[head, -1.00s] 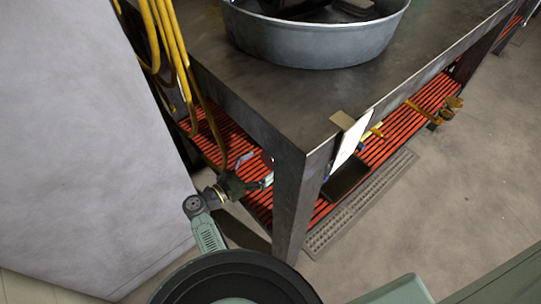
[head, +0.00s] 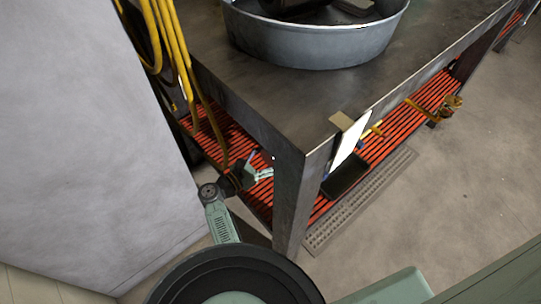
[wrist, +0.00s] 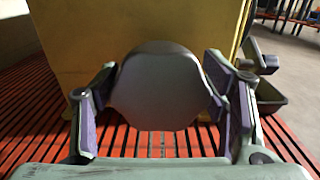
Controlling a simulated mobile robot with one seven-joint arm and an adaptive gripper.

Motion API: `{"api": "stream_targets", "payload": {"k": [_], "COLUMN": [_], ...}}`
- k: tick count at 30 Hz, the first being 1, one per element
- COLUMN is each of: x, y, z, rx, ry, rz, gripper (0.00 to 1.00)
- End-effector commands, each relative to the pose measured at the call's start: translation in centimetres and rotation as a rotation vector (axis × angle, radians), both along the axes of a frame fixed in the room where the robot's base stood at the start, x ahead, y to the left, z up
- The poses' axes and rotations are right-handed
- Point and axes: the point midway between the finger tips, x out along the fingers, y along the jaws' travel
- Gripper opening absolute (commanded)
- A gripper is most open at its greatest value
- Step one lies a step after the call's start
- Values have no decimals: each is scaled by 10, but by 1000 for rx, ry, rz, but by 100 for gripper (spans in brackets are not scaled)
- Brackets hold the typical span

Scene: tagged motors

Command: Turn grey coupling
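The grey coupling (wrist: 157,86) is a dull grey, many-sided round face in the middle of the wrist view, in front of a yellow housing (wrist: 75,33). My gripper (wrist: 160,75) has its fingers spread wide, one at each side of the coupling. Their purple pads lie close to its left and right edges; whether they touch it I cannot tell. In the head view my gripper (head: 257,171) is at the lower shelf, left of the near table leg. The coupling cannot be made out there.
The red slatted shelf (head: 325,207) lies under a dark metal table (head: 290,95) with a thick near leg (head: 291,205). Yellow hoses (head: 166,45) hang left of the table. A large grey wall-like body (head: 80,150) stands at left. A metal tub (head: 315,45) is on top.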

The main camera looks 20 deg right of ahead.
Motion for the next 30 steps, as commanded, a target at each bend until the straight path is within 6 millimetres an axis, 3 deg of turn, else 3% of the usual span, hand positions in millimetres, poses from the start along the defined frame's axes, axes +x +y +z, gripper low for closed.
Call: {"api": "stream_targets", "payload": {"k": [11,20,30], "x": [0,0,2], "y": [0,1,2], "z": [0,-1,-2], "rx": [0,-13,-90], "ry": [0,37,246], "rz": [0,1,2], "gripper": [38,38,38]}}
